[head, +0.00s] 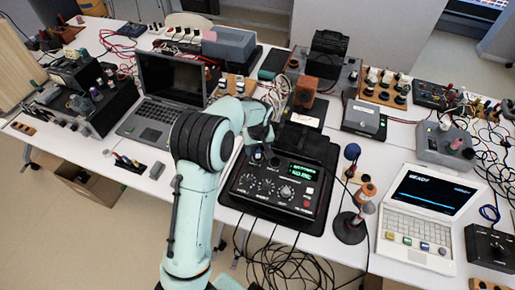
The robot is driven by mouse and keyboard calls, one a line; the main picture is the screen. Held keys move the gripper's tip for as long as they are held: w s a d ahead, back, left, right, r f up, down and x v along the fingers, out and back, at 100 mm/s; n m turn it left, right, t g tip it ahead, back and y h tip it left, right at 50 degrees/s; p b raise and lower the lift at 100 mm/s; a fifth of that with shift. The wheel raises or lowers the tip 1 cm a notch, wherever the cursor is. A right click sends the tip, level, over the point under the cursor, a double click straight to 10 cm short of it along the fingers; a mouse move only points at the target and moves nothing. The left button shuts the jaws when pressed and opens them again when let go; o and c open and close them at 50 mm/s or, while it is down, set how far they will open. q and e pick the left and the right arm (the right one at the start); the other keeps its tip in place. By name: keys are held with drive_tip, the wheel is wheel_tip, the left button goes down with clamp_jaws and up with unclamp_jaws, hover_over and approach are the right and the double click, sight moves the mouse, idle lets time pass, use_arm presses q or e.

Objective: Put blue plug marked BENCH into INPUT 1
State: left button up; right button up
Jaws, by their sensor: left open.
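My left gripper (258,155) is over the back left part of a black device (315,205) with white-marked knobs and a lit green display. It is open, and its fingers are small and dark in this view. I cannot tell whether it touches the device. A blue rounded piece (352,152) stands near a dark round-based stand (349,228) to the right of the device. I cannot read BENCH on it or tell whether it is the plug. No INPUT 1 label is readable. My right gripper is not in view.
A white laptop (418,250) showing READY is at the right, with a black knob box (488,245) beside it. A grey laptop (165,85) is at the left. Loose black cables (275,268) hang below the front edge. Other equipment crowds the back.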

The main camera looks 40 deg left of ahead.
use_arm(q)
wheel_tip(320, 180, up, 13)
drive_tip(key=s+d, duration=0.1)
drive_tip(key=shift+p, duration=0.3)
drive_tip(key=shift+d, duration=0.1)
